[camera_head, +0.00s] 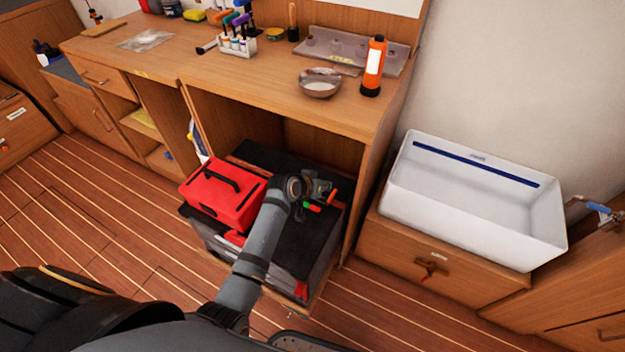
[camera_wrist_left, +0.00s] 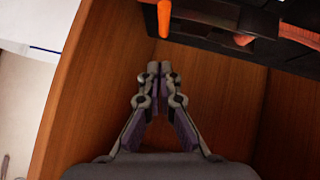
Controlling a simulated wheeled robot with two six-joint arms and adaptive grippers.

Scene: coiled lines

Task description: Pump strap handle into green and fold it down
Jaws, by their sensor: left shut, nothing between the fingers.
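My left gripper (camera_head: 322,188) hangs over the right part of a black case top inside the open cabinet bay. In the left wrist view its fingers (camera_wrist_left: 153,68) are together with nothing between them. An orange handle-like piece (camera_head: 333,198) shows beside the gripper in the head view. An orange piece (camera_wrist_left: 164,18) also shows at the top of the left wrist view, apart from the fingertips. A small green mark (camera_head: 312,208) with red next to it lies just below the gripper. My gripper and wrist hide part of the strap mechanism. My right gripper is not in view.
A red toolbox (camera_head: 222,193) sits on the black case top (camera_head: 300,245), left of my arm. The cabinet's wooden side wall (camera_head: 367,185) stands close on the right. A white sink (camera_head: 470,213) is further right. The counter above holds a bowl (camera_head: 320,84) and an orange flashlight (camera_head: 373,68).

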